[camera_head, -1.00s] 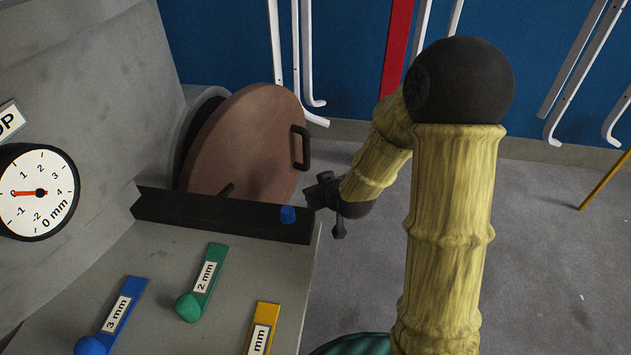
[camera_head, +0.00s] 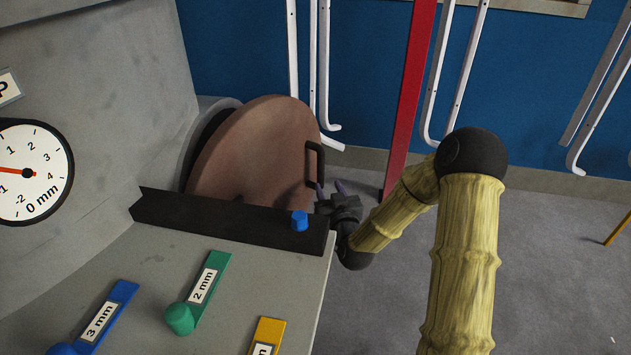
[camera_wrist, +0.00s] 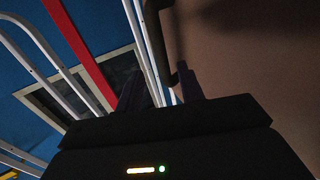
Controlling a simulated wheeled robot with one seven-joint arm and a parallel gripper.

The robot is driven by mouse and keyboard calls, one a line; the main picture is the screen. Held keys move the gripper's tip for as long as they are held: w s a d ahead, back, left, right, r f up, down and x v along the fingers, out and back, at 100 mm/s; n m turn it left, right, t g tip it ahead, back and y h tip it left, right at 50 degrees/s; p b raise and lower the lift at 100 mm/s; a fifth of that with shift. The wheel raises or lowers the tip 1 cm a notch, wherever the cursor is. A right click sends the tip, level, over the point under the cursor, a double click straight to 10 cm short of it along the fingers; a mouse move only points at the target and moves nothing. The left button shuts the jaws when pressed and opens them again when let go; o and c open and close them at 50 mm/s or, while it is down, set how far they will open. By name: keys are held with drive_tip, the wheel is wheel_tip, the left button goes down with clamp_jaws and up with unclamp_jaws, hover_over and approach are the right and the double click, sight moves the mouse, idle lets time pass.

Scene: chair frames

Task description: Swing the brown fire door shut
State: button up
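The brown fire door (camera_head: 250,155) is a round disc standing ajar from the grey machine's dark round opening (camera_head: 203,145). Its dark bar handle (camera_head: 317,165) is on the right side of its face. In the head view my gripper (camera_head: 330,187) points up, just below and right of the handle's lower end. Its two fingers are apart. In the wrist view the open fingers (camera_wrist: 161,92) point toward the handle (camera_wrist: 158,35), with the brown door (camera_wrist: 250,70) to the right. The handle's lower end shows near the right finger; whether they touch I cannot tell.
A dark ledge (camera_head: 230,222) with a blue knob (camera_head: 299,221) stands in front of the door. The grey bench (camera_head: 150,265) carries labelled blue, green and yellow pieces. White chair frames (camera_head: 325,70) and a red post (camera_head: 408,100) stand behind. Floor on the right is clear.

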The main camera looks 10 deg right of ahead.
sight(322, 172)
drive_tip(key=w, duration=0.2)
drive_tip(key=w+p, duration=0.1)
drive_tip(key=w, duration=0.2)
drive_tip(key=w+a+p, duration=0.1)
drive_tip(key=w, duration=0.2)
drive_tip(key=shift+s, duration=0.1)
clamp_jaws()
drive_tip(key=w+a+b, duration=0.2)
drive_tip(key=w+a, duration=0.5)
drive_tip(key=a, duration=0.2)
idle(0.4)
drive_tip(key=shift+f, duration=0.1)
drive_tip(key=shift+w+a+b, duration=0.3)
drive_tip(key=shift+w+a, duration=0.25)
drive_tip(key=shift+a, duration=0.4)
drive_tip(key=shift+w+a+b, duration=0.25)
drive_tip(key=shift+w+a, duration=0.3)
drive_tip(key=shift+a, duration=0.35)
drive_tip(key=shift+c, duration=1.1)
unclamp_jaws()
drive_tip(key=o, duration=0.4)
